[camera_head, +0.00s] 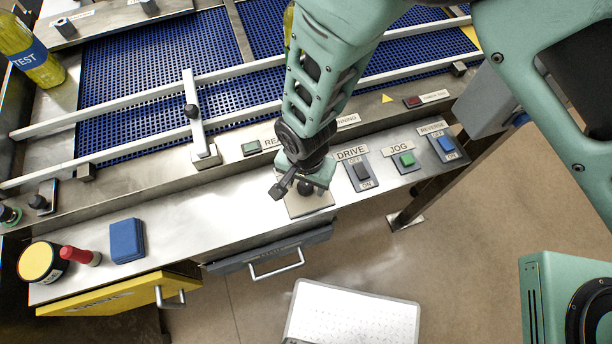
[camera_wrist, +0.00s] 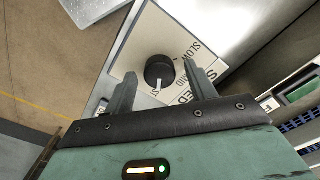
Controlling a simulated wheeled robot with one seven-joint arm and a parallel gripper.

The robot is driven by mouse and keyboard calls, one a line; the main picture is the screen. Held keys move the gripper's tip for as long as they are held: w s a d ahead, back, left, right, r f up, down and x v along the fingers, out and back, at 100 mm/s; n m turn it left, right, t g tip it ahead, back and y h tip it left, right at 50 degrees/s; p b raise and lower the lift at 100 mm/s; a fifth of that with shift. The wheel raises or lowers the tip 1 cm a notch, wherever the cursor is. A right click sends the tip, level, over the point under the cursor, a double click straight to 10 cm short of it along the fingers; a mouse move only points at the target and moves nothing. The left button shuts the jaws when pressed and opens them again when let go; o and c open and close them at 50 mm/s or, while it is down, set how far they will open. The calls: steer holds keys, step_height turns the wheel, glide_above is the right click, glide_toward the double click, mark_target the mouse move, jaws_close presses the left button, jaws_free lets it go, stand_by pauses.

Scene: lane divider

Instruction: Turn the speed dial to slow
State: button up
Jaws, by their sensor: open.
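The speed dial (camera_wrist: 158,70) is a round black knob on a pale plate (camera_wrist: 136,47), which also shows in the head view (camera_head: 312,208). In the wrist view its white mark points down, towards lettering that ends in "ST" and is partly cut off. The word SLOW (camera_wrist: 188,50) is to the knob's upper right. My gripper (camera_wrist: 157,69) is open, with one finger on each side of the knob. I cannot tell whether the fingers touch it. In the head view my gripper (camera_head: 298,183) is over the plate and hides part of it.
Right of the plate are the DRIVE switch (camera_head: 361,172), green JOG button (camera_head: 407,160) and blue REVERSE switch (camera_head: 446,144). A blue block (camera_head: 127,241), red-handled item (camera_head: 80,256) and yellow round item (camera_head: 42,262) are at the left. A drawer handle (camera_head: 277,266) juts out below.

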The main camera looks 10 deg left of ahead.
steer(key=c, duration=1)
